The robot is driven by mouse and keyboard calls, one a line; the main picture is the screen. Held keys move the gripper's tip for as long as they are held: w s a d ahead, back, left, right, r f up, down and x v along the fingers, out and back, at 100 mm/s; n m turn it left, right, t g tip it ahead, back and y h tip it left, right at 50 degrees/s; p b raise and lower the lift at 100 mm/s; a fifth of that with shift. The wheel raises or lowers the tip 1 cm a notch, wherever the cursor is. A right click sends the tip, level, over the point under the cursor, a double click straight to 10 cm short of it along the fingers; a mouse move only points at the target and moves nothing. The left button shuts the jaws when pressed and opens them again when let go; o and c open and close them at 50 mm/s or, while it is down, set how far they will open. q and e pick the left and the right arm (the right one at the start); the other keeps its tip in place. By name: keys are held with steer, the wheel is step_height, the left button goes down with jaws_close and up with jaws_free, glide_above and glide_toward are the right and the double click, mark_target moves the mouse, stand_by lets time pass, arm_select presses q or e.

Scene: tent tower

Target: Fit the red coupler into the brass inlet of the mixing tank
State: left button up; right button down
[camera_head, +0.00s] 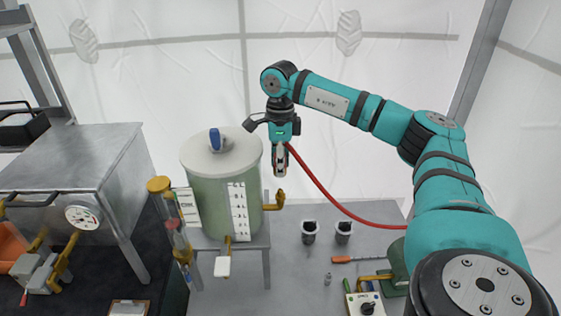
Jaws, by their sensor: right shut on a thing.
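The mixing tank (215,190) is a pale green drum with a white lid and a scale strip, standing on a grey metal stand. Its brass inlet (280,199) is an elbow on the right side with its open end turned up. My right gripper (280,170) points down above the inlet, with a visible gap between them. It is shut on the red coupler, at the end of a red hose (325,192); the fingers hide most of the coupler. The hose curves down to the right behind my arm. My left gripper is not in view.
Two dark-topped grey cups (309,231), an orange-handled screwdriver (357,259) and a small control box (366,304) are on the grey table. A brass-capped column (168,215) stands left of the tank. A metal cabinet (75,175) with a gauge is further left.

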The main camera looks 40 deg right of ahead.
mark_target(281, 189)
steer(key=shift+s+f, duration=0.1)
steer(key=shift+f, duration=0.5)
step_height(281, 189, down, 2)
steer(key=shift+f+b, duration=0.15)
steer(key=shift+b, duration=0.85)
steer(key=shift+f, duration=0.3)
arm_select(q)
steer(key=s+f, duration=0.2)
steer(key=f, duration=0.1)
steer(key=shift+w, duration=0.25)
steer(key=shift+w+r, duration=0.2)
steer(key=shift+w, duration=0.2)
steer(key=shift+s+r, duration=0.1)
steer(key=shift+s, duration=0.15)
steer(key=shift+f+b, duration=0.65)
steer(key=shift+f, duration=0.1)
arm_select(e)
steer(key=shift+f, duration=1.15)
